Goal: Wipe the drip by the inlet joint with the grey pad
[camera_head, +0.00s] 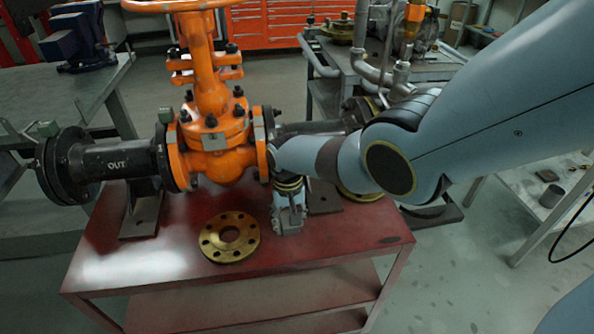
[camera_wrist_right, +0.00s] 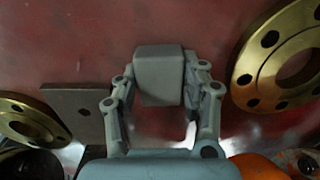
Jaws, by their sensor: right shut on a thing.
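The orange gate valve (camera_head: 215,140) stands on the red table, with a black outlet pipe marked OUT (camera_head: 115,160) on its left. The black inlet pipe (camera_head: 312,128) on its right is largely hidden behind my right arm. My right gripper (camera_head: 290,222) points down at the red top, just in front of the valve's right flange. In the wrist view my right gripper (camera_wrist_right: 163,88) is shut on the grey pad (camera_wrist_right: 160,70), a block between its fingertips. Whether the pad touches the table I cannot tell. I cannot make out a drip at the joint. My left gripper is not in view.
A brass flange (camera_head: 230,237) lies left of my right gripper; another (camera_head: 360,194) is partly hidden behind my arm. A grey foot plate (camera_wrist_right: 75,112) lies beside the gripper. The front middle is clear.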

